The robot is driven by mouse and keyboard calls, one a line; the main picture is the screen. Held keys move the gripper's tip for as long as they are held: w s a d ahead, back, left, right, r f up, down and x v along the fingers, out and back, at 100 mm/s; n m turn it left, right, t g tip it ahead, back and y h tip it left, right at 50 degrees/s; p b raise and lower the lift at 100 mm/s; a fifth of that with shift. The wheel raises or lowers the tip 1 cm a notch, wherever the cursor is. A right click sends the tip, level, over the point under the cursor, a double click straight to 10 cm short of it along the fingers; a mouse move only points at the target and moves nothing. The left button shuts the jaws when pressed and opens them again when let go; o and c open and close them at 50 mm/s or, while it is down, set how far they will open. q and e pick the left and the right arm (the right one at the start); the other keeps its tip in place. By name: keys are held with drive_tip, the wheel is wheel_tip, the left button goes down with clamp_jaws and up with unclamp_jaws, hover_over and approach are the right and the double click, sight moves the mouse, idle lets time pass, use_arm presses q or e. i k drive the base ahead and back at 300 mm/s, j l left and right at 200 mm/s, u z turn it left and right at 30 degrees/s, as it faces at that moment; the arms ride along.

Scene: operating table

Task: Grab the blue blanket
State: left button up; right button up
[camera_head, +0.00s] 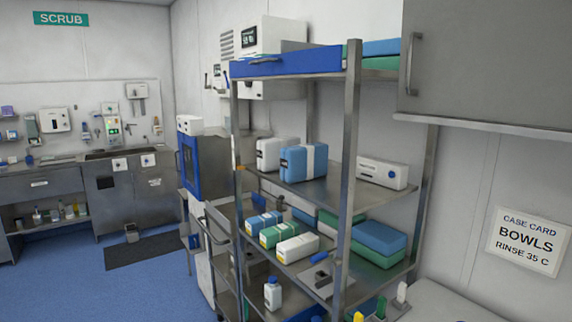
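No item is clearly marked as the blue blanket. A blue folded-looking stack (379,237) lies above a green layer on the middle shelf at the right. Another blue slab (381,47) lies above a green layer on the top shelf at the right. A long blue flat item (285,63) lies along the top shelf's front left. A blue pack with a white band (303,162) stands on the upper shelf. I cannot tell which of these is the blanket. Neither of my grippers is in view.
The metal rack (350,170) has upright posts in front of the shelves. White boxes (382,173) and small packs (298,247) share the shelves. A grey cabinet (490,60) overhangs at the right. Blue floor (150,290) is open at the left, with a dark mat (155,250).

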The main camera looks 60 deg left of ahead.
sight(299, 163)
drive_tip(key=u, duration=1.85)
drive_tip(key=j, duration=0.1)
drive_tip(key=i+z, duration=0.05)
